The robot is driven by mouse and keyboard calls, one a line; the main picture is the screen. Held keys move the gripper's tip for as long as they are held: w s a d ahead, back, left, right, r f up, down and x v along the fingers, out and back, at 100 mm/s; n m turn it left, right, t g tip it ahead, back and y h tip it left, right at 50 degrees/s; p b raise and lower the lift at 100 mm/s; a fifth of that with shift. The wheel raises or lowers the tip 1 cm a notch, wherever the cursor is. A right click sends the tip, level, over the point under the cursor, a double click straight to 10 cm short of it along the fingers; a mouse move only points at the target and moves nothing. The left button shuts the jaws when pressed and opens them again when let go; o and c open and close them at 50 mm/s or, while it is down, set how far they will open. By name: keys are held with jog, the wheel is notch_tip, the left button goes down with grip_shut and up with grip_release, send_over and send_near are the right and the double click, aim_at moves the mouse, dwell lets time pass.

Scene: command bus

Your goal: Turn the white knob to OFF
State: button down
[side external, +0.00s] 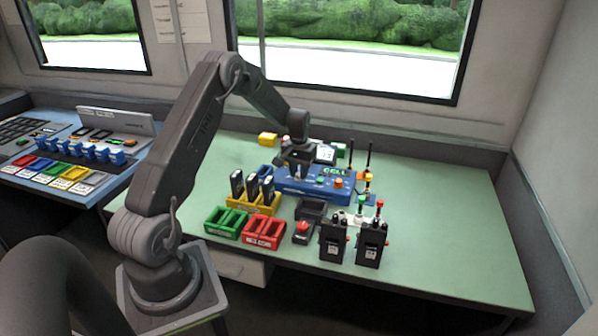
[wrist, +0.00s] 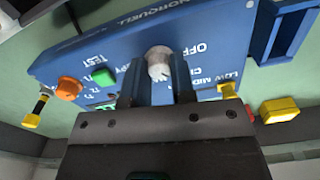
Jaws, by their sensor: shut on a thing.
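The white knob (wrist: 159,62) sits on the face of a blue panel (wrist: 95,55), which also shows in the side view (side external: 322,194). Its surface around the knob has printed words, among them OFF, LOW, MID and TEST, which appear turned in the wrist view. My gripper (wrist: 158,82) is shut on the white knob, with one finger on each side of it. The fingers hide part of the knob and some print. I cannot tell which mark the knob points to. In the side view my gripper (side external: 297,168) is over the panel and hides the knob.
An orange knob (wrist: 68,88) and a green button (wrist: 104,77) are on the same panel. Yellow (side external: 253,203), green (side external: 230,222) and red (side external: 263,231) trays stand in front. Black radios (side external: 371,243) stand at the front. The table's right side is clear.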

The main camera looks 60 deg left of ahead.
jog(key=n, duration=0.5)
jog(key=shift+n, duration=0.3)
jog(key=n, duration=0.4)
jog(key=shift+n, duration=0.4)
jog(key=c, duration=0.9)
grip_release()
jog(key=shift+c, duration=0.2)
notch_tip(320, 180, up, 14)
